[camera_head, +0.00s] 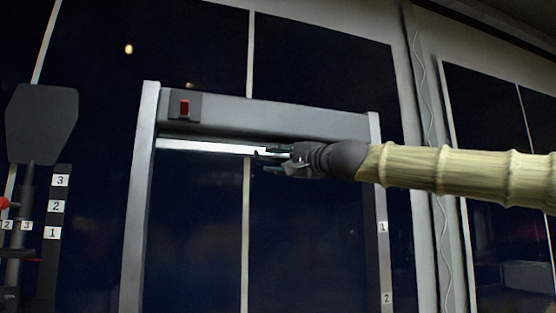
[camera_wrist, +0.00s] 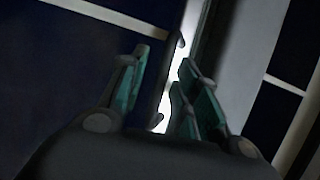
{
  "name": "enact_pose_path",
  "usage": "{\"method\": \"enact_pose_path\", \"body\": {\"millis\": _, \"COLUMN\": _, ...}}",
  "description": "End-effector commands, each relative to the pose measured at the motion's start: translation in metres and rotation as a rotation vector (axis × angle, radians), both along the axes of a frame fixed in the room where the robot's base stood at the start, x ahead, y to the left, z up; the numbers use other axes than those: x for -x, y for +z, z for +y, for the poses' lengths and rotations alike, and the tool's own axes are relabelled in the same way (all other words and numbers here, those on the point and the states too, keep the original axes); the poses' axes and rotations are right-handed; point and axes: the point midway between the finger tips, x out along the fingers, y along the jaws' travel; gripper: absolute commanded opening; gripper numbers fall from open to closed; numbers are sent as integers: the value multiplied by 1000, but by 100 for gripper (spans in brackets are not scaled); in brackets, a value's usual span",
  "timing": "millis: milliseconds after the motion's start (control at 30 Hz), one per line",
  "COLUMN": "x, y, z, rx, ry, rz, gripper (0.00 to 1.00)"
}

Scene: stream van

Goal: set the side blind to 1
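The side blind's housing (camera_head: 300,116) is a grey box across the top of a grey frame. A pale bar (camera_head: 205,147) runs just below it, seemingly the blind's lower edge, so the blind looks rolled up. A label 1 (camera_head: 382,227) is on the right post, with a label 2 (camera_head: 387,298) lower. My gripper (camera_head: 262,155) is at the bar's right part and hides some of it. In the wrist view my gripper (camera_wrist: 163,82) has its teal-padded fingers apart, with the bright bar (camera_wrist: 168,100) showing between them. I cannot tell whether they touch it.
A red switch (camera_head: 185,107) sits at the housing's left end. At the far left stand a dark panel (camera_head: 42,122) on a stem and a strip with labels 3, 2 and 1 (camera_head: 52,233). A cable (camera_head: 445,250) hangs on the wall at right. Dark glass fills the frame.

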Motion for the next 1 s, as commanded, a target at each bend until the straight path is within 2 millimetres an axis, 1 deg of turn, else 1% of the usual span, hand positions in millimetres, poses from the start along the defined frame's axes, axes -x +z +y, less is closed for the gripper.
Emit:
{"method": "enact_pose_path", "body": {"millis": 267, "x": -1, "y": 0, "z": 1, "rx": 0, "ry": 0, "rz": 0, "gripper": 32}}
{"method": "enact_pose_path", "body": {"millis": 300, "x": -1, "y": 0, "z": 1, "rx": 0, "ry": 0, "rz": 0, "gripper": 30}}
{"method": "enact_pose_path", "body": {"millis": 467, "x": -1, "y": 0, "z": 1, "rx": 0, "ry": 0, "rz": 0, "gripper": 1}}
{"method": "enact_pose_path", "body": {"millis": 767, "x": -1, "y": -1, "z": 1, "rx": 0, "ry": 0, "rz": 0, "gripper": 0}}
{"method": "enact_pose_path", "body": {"millis": 867, "x": -1, "y": -5, "z": 1, "rx": -1, "ry": 0, "rz": 1, "gripper": 0}}
{"method": "enact_pose_path", "body": {"millis": 1000, "x": -1, "y": -18, "z": 1, "rx": 2, "ry": 1, "rz": 0, "gripper": 0}}
